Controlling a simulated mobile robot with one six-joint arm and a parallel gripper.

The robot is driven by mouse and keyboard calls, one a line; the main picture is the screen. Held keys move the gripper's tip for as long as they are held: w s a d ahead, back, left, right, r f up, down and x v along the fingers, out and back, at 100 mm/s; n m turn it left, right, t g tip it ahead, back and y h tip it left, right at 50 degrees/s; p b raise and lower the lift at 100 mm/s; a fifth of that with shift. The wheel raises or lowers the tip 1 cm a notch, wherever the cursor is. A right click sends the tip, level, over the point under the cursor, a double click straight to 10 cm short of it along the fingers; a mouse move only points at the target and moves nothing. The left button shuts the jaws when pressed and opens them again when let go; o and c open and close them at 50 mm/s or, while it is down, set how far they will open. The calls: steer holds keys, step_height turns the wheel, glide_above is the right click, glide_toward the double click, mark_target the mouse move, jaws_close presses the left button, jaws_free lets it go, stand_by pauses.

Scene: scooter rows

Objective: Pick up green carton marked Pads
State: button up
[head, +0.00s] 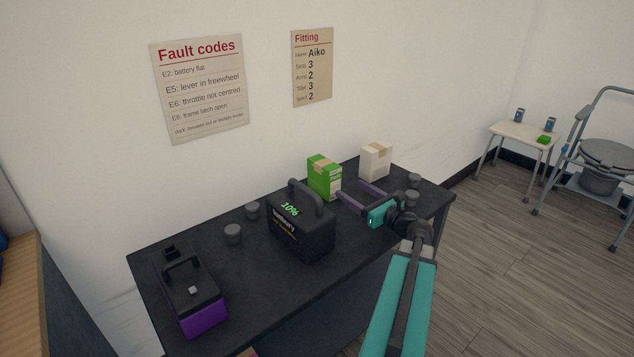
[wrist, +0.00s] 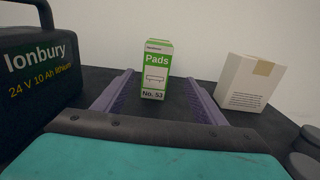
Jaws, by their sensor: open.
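The green carton marked Pads (head: 324,177) stands upright on the dark table near the wall in the head view. In the wrist view the carton (wrist: 156,70) faces me, with "Pads" and "No. 53" readable on its front. My gripper (head: 352,194) is open, with its two purple fingers pointing toward the carton. In the wrist view my gripper (wrist: 160,92) has one finger to each side, and the carton stands between their lines, around the fingertips. Whether the fingertips reach past its front face I cannot tell. Nothing is held.
A black battery (head: 300,222) stands left of the carton, and a white carton (head: 375,161) stands to its right. Several dark knobs (head: 233,233) are on the dark table (head: 200,258). A purple and black battery (head: 190,298) is at the front left.

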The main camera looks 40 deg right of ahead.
mark_target(336, 181)
steer(key=shift+w+a, duration=0.15)
steer(key=shift+w, duration=0.1)
steer(key=shift+w+d+b, duration=0.2)
steer(key=shift+w+b, duration=0.15)
steer(key=shift+w, duration=1.8)
steer(key=shift+w+d+b, duration=0.15)
steer(key=shift+w+b, duration=0.15)
steer(key=shift+w, duration=1.85)
steer(key=shift+w+d+f+b, duration=0.1)
steer(key=shift+w+b, duration=0.25)
steer(key=shift+w, duration=0.6)
steer(key=shift+w+d+f+b, duration=0.1)
steer(key=shift+w+b, duration=0.25)
steer(key=shift+w, duration=1.3)
steer(key=shift+r, duration=0.1)
steer(key=c, duration=1.3)
